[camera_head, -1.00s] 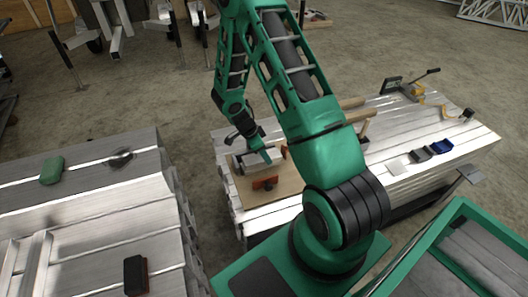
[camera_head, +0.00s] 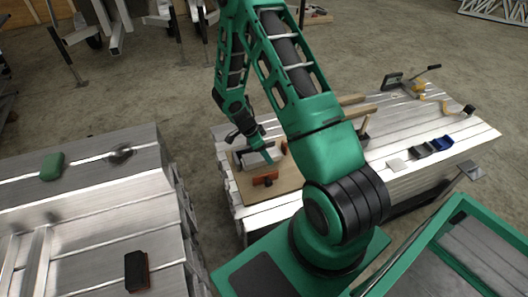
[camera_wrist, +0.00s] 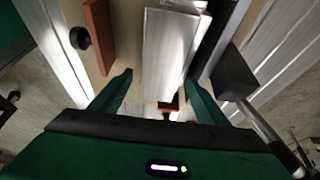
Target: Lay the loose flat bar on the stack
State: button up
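My gripper (camera_wrist: 159,76) points down over the wooden board (camera_head: 287,180) on the slatted metal table. Its green fingers are apart in the wrist view. Pale aluminium flat bars (camera_wrist: 168,50) lie below and between them, nearer the right finger; I see no finger closed on one. In the head view the aluminium pieces (camera_head: 254,159) show on the board beside the fingers, partly covered. I cannot tell which piece is the loose bar and which are the stack. A red-orange block (camera_head: 265,179) stands at the board's near side; it also shows in the wrist view (camera_wrist: 99,36).
A second red-orange block (camera_head: 284,147) stands near the gripper. Wooden bars, a blue bin (camera_head: 442,145) and small dark and white items lie on the table's right part. A separate metal surface at left holds a green object (camera_head: 52,167) and a dark block (camera_head: 136,272).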

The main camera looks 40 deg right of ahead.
jog(key=v, duration=1)
jog(key=shift+r, duration=0.35)
jog(key=shift+a, duration=0.2)
